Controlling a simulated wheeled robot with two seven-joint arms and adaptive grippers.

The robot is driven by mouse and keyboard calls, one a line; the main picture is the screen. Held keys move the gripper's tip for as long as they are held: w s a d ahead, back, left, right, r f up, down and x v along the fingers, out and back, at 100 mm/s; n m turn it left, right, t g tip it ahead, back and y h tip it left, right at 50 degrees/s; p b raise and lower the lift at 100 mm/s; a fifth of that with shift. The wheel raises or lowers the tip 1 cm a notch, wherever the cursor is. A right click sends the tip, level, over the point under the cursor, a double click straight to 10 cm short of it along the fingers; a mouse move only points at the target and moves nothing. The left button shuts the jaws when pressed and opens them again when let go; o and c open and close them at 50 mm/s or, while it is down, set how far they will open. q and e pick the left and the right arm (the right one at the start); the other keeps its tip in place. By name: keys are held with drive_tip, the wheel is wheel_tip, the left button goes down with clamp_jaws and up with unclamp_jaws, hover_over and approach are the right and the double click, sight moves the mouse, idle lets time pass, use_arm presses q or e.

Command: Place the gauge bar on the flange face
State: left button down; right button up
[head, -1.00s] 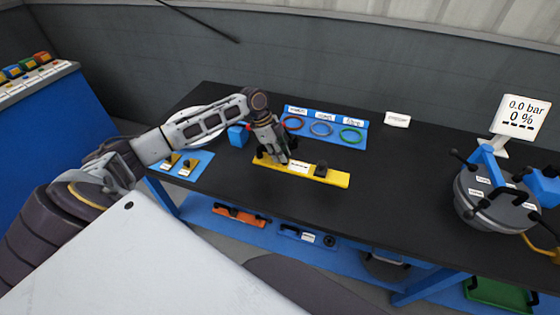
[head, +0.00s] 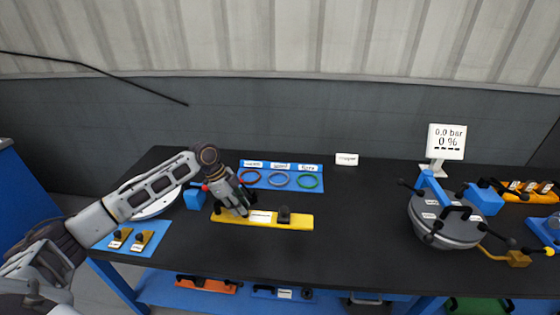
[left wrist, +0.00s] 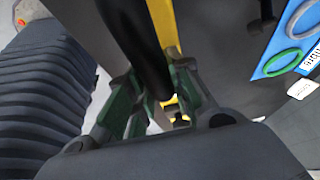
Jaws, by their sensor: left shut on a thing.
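The yellow bar (head: 297,222), which I take for the gauge bar, lies along the front of the black table. It carries a white label and a black knob or handle near each end. My left gripper (head: 241,208) comes down on its left part. In the left wrist view the green-padded fingers (left wrist: 152,108) close around a dark post on the yellow bar (left wrist: 164,22). The fingertips are partly hidden by the post. A grey round lidded vessel (head: 455,228) with black clamps stands at the right. I cannot tell which surface is the flange face. My right gripper is not in view.
A blue mat with red, grey and green rings (head: 308,181) lies behind the bar. A blue block (head: 194,199) and a white round piece (head: 160,207) are near my left arm. A gauge display (head: 446,142) stands behind the vessel. The table between bar and vessel is clear.

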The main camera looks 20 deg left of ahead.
sight(249, 221)
use_arm(q)
drive_tip(key=shift+d, duration=0.15)
drive_tip(key=shift+s+d+f+n, duration=0.25)
drive_tip(key=shift+d+f+n, duration=0.25)
drive_tip(key=shift+f, duration=0.1)
drive_tip(key=shift+s+d+f+n+t, duration=0.35)
drive_tip(key=shift+d+f+n, duration=0.3)
drive_tip(key=shift+s+d+f+n+t, duration=0.3)
drive_tip(key=shift+d+f+n+t, duration=0.05)
drive_tip(key=shift+d+f+n, duration=0.3)
drive_tip(key=s+d+f+n+t+y, duration=0.1)
drive_tip(key=s+d+n+t+y, duration=0.1)
drive_tip(key=d+n, duration=0.6)
drive_tip(key=shift+s+d+f+n+y, duration=0.25)
drive_tip(key=shift+s+n+y, duration=0.45)
drive_tip(key=shift+n+y, duration=0.85)
drive_tip(key=shift+f+n+h, duration=0.1)
drive_tip(key=shift+n+h, duration=0.25)
drive_tip(key=shift+a, duration=0.1)
